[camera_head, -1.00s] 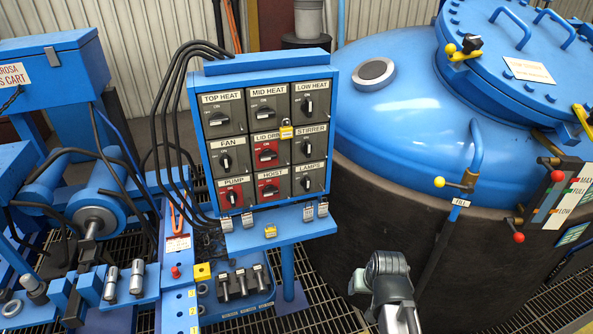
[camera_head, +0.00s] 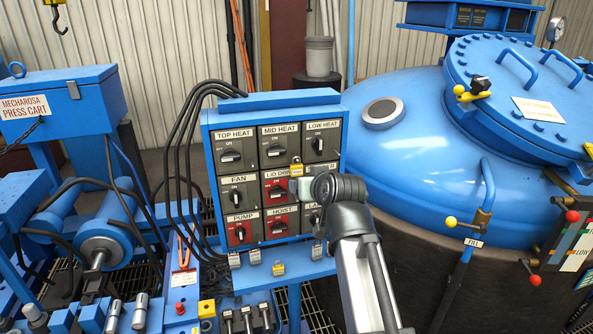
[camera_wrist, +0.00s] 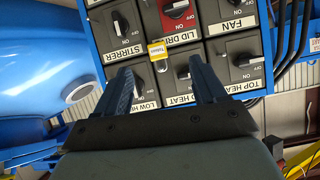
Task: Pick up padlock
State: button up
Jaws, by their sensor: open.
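A small yellow padlock (camera_head: 296,168) hangs on the front of the blue switch panel (camera_head: 270,101), at the upper edge of the red lid drive switch plate. In the wrist view the yellow padlock (camera_wrist: 157,50) shows just beyond and between the fingertips, with a metal part below it in the picture. My gripper (camera_wrist: 161,68) is open, its two blue fingers spread wide, with nothing between them. In the head view my wrist covers the panel's right side, and the fingers are mostly hidden. A second yellow padlock (camera_head: 278,268) sits on the shelf below the panel.
Black cables (camera_head: 180,150) run down the panel's left side. The large blue furnace vessel (camera_head: 420,120) stands at the right. The press cart (camera_head: 70,90) is at the left.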

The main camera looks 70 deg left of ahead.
jog(key=r+y, duration=0.1)
jog(key=r, duration=0.1)
send_near(297, 169)
jog(key=x, duration=0.4)
jog(key=shift+n, duration=0.4)
jog(key=shift+x, duration=2.55)
jog(key=shift+f, duration=0.1)
jog(key=shift+c, duration=0.3)
jog(key=c, duration=1.1)
